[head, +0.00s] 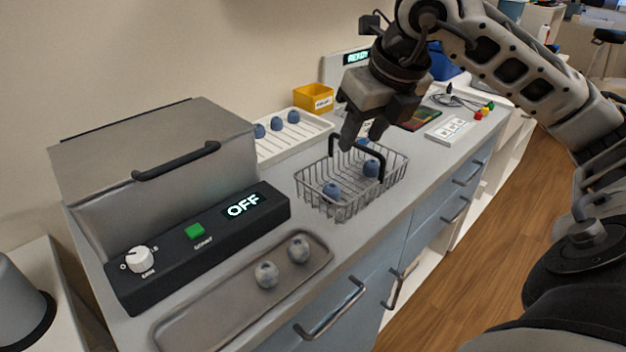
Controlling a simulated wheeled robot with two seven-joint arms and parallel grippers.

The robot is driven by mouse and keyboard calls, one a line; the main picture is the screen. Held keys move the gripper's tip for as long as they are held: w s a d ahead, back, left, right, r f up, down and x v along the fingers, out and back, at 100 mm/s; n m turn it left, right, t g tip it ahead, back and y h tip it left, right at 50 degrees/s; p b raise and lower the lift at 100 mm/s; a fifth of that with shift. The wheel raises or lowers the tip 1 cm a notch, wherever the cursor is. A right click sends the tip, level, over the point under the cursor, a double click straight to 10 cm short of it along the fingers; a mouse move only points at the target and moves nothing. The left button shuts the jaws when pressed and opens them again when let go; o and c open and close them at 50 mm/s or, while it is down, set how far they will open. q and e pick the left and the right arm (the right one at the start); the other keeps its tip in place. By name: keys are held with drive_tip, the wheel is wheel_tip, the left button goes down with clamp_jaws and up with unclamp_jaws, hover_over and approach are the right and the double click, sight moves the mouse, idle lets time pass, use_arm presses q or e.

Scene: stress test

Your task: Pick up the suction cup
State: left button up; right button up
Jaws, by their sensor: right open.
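Small round blue pieces, which look like the suction cups, lie in several places. In the wire basket (335,208) one suction cup (332,190) sits near the front and another (371,168) sits farther back, with part of one more behind the black handle (357,152). Two greyer, speckled ones (266,274) (298,249) lie on the metal tray (215,327). Several blue ones (276,124) stand on the white rack (308,141). My right gripper (362,138) is open and empty, fingers pointing down over the basket's back part, close to the handle. My left gripper is out of view.
A metal machine with a closed lid (165,165) and a black panel reading OFF (243,206) stands at left. A yellow bin (313,97) is behind the rack. A white board (447,130) and cables lie beyond the basket. The counter's front edge runs along the basket's right.

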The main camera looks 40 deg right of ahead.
hover_over(334, 188)
drive_tip(key=s, duration=0.3)
wheel_tip(334, 188, down, 9)
drive_tip(key=shift+r+b, duration=0.1)
drive_tip(key=shift+b, duration=0.35)
drive_tip(key=shift+w+p+x, duration=0.15)
drive_tip(key=shift+p+x, duration=0.05)
drive_tip(key=shift+x, duration=1.3)
drive_tip(key=shift+w+p+x, duration=0.15)
drive_tip(key=shift+x, duration=1.35)
drive_tip(key=shift+a+r, duration=0.1)
drive_tip(key=shift+a, duration=0.05)
drive_tip(key=shift+c, duration=0.3)
drive_tip(key=c, duration=0.7)
